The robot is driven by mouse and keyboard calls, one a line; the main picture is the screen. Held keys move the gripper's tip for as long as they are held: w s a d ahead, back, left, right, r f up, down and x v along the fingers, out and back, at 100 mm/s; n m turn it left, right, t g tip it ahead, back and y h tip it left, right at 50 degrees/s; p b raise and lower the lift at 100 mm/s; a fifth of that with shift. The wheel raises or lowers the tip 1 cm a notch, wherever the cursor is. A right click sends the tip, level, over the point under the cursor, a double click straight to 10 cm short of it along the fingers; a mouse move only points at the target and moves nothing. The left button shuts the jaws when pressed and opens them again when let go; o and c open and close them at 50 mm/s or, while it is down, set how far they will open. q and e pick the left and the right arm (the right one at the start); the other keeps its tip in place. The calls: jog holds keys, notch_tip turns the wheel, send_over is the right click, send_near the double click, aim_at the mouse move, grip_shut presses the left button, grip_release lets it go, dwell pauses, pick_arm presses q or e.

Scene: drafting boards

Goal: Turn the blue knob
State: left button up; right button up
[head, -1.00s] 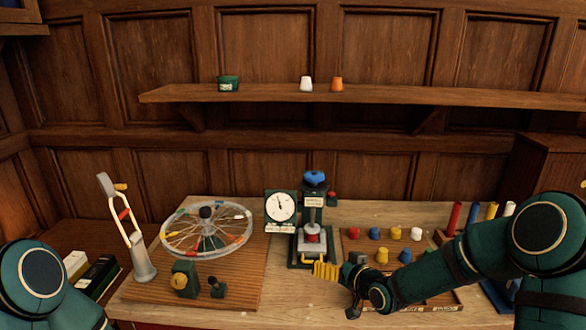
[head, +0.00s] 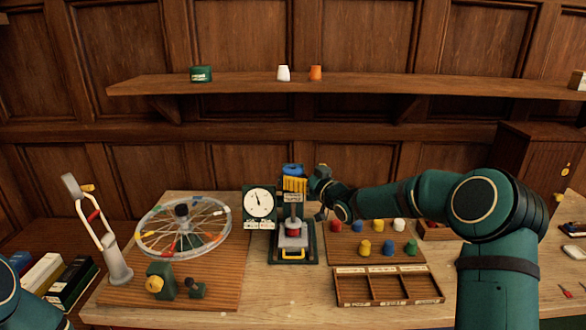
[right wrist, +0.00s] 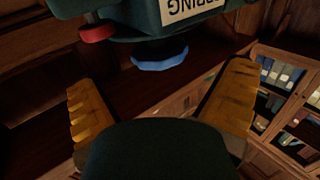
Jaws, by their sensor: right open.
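The blue knob (head: 291,169) tops a dark green press-like stand (head: 308,252) with a dial gauge (head: 259,205) at its left. My right gripper (head: 295,185) is at the knob's height, in front of it, and its yellow fingers cover the knob's lower part. In the right wrist view, the fingers (right wrist: 160,95) are spread with nothing between them. The blue knob (right wrist: 160,62) shows ahead of them, partly hidden under an upside-down label; I see no contact. My left gripper is out of view.
A spoked wheel (head: 150,237) on a wooden board stands left of the press. Several coloured pieces and an empty divided tray (head: 345,299) lie to the right. A shelf (head: 350,87) with small cups runs behind, above the knob.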

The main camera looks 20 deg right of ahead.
aim_at(293, 168)
jog(key=shift+x, duration=2.3)
jog(key=c, duration=1.2)
